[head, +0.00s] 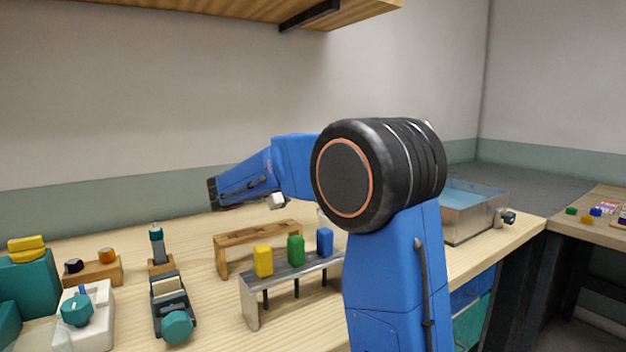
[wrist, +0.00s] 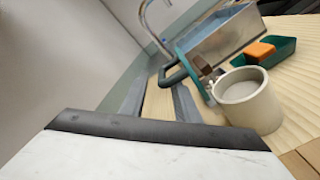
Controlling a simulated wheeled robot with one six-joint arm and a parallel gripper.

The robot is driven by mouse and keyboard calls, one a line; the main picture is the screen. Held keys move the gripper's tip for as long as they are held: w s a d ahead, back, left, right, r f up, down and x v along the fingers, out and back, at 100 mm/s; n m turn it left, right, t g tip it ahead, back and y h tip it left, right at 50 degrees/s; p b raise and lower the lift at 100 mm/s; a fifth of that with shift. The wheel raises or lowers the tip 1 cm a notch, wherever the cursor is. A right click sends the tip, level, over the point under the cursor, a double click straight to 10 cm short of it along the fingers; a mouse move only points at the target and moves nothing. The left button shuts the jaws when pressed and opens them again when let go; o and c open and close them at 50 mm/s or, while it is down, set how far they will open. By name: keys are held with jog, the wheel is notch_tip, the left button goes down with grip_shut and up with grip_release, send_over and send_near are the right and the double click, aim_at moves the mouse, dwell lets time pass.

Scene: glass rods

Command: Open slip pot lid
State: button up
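The slip pot (wrist: 250,106) is a pale, thick-walled cylinder standing upright on the wooden bench in the wrist view. Its mouth is uncovered and shows a grey surface inside. A teal panel, apparently its lid (wrist: 203,87), stands tilted up on the pot's left side by a brown block. A dark teal loop handle (wrist: 172,73) sticks out from it to the left. My gripper (wrist: 158,88) has its two grey fingers apart with bench visible between them. The right fingertip is close to the handle; I cannot tell whether they touch. My arm hides most of this area in the head view.
A metal basin with water (head: 472,205) stands at the right. A teal tray (wrist: 283,47) with an orange block (wrist: 260,50) lies behind the pot. A metal rack (head: 250,302) with yellow, green and blue blocks and a wooden stand (head: 235,238) are near my arm.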

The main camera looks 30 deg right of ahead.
jog(key=a, duration=1.6)
jog(key=shift+s, duration=0.4)
